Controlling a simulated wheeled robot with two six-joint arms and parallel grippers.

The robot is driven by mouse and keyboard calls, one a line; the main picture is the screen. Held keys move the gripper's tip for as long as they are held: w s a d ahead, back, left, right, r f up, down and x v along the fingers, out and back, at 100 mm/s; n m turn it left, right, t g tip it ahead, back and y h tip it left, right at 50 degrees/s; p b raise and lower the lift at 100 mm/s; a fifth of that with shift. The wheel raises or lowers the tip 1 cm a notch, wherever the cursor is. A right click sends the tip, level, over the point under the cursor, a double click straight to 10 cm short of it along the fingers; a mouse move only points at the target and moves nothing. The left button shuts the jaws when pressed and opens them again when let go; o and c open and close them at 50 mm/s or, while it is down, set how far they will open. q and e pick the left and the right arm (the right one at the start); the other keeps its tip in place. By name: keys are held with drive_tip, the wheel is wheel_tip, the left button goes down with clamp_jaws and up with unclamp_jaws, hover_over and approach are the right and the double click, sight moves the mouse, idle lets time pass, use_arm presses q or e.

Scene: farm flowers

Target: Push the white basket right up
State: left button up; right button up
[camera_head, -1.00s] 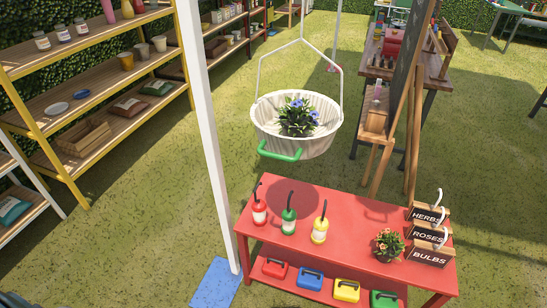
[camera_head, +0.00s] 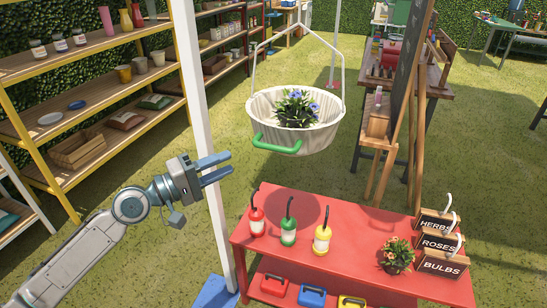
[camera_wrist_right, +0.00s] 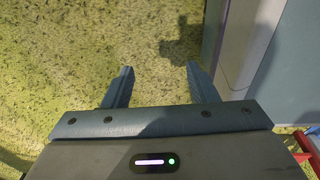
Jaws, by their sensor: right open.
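The white basket (camera_head: 318,137) hangs by a white wire frame above the red table in the head view, with a purple-flowered plant (camera_head: 297,106) in it. A green handle (camera_head: 276,146) sticks out at its front left. My left gripper (camera_head: 217,168) is left of the basket and a little lower, apart from it, by the white post. Its two fingers point right and are spread with nothing between them. My right gripper (camera_wrist_right: 154,85) shows in the right wrist view, open and empty over the grass; it is not seen in the head view.
A white post (camera_head: 205,130) stands just by the left gripper. The red table (camera_head: 345,250) carries several bottles, a potted plant (camera_head: 397,255) and signs (camera_head: 440,262). A yellow shelf (camera_head: 90,110) stands at left. An easel (camera_head: 405,110) stands right of the basket.

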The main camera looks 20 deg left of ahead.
sight(274, 147)
use_arm(q)
drive_tip(key=s+d+r+m+g+h, duration=0.1)
drive_tip(key=s+d+r+h, duration=0.1)
drive_tip(key=s+d+r, duration=0.1)
drive_tip(key=shift+g, duration=0.3)
drive_tip(key=p+x, duration=0.1)
drive_tip(key=x, duration=0.1)
drive_tip(key=p+x, duration=0.1)
drive_tip(key=x, duration=0.2)
drive_tip(key=r+p+x, duration=0.1)
drive_tip(key=x, duration=0.2)
drive_tip(key=shift+s+d+p, duration=0.25)
drive_tip(key=shift+d+p, duration=0.05)
drive_tip(key=shift+p+x, duration=0.35)
drive_tip(key=shift+x, duration=0.9)
use_arm(e)
drive_tip(key=shift+s+r, duration=0.3)
drive_tip(key=shift+s, duration=0.3)
drive_tip(key=shift+s+r, duration=0.25)
drive_tip(key=shift+s, duration=0.4)
drive_tip(key=shift+s+r, duration=0.3)
drive_tip(key=shift+s, duration=0.3)
use_arm(q)
clamp_jaws()
